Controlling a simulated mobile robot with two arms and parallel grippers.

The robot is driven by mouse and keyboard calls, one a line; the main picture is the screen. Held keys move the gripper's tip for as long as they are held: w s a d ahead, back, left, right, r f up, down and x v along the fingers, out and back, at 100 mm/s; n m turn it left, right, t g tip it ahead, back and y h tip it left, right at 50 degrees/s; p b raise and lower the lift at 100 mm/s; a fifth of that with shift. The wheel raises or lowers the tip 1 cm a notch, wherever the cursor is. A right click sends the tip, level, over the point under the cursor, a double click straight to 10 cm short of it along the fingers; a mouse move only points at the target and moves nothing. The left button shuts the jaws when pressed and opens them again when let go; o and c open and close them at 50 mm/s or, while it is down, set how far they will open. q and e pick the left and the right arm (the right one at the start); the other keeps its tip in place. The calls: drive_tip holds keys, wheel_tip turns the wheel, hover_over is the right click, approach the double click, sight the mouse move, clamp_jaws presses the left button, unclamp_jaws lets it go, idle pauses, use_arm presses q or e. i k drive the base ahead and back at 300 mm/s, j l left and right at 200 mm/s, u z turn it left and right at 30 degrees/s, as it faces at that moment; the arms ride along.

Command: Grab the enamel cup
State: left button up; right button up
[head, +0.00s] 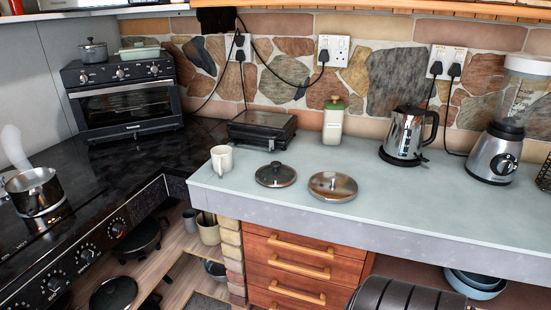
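A small cream-white cup (222,160), which looks like the enamel cup, stands upright on the pale grey-green worktop (440,196). It is near the worktop's left end and close to the front left corner. Its handle seems to be on its right side. Nothing touches the cup and nothing hides it. Neither of my grippers shows in the head view.
Two round lids, a dark one (275,175) and a lighter one (333,187), lie right of the cup. A black grill (262,128) sits behind it. A kettle (405,135) and blender (494,150) stand right. The hob holds a steel pan (34,190).

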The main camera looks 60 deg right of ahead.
sight(222, 156)
drive_tip(key=z, duration=1.4)
